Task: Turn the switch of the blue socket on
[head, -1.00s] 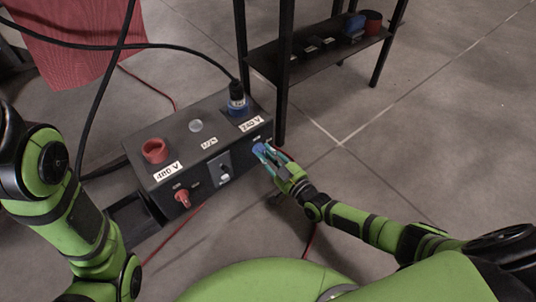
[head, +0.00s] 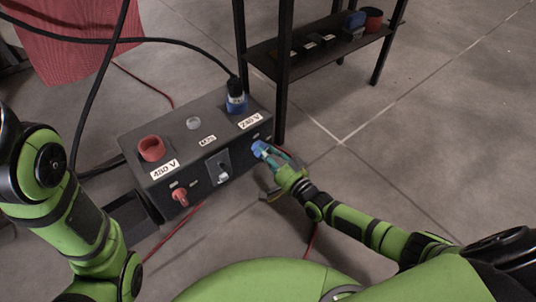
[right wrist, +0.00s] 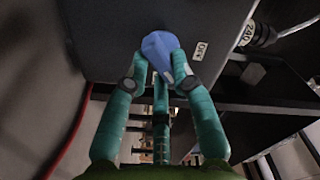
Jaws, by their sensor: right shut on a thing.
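The dark power box stands on the floor at the centre left. The blue socket (head: 236,103), with a black plug and cable in it, is on its top by the 240 V label (head: 250,121). The blue switch (head: 257,148) is on the front face at the right. My right gripper (head: 266,151) is shut on this switch. In the right wrist view the fingers (right wrist: 163,70) clasp the blue knob (right wrist: 158,48), with an OFF label (right wrist: 201,51) at its right.
A red socket (head: 152,148) with a 480 V label and a red switch (head: 180,197) are on the left of the box (head: 132,158). A black shelf (head: 318,47) stands behind at the right. A black cable (head: 170,46) hangs across the upper left. The floor at right is clear.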

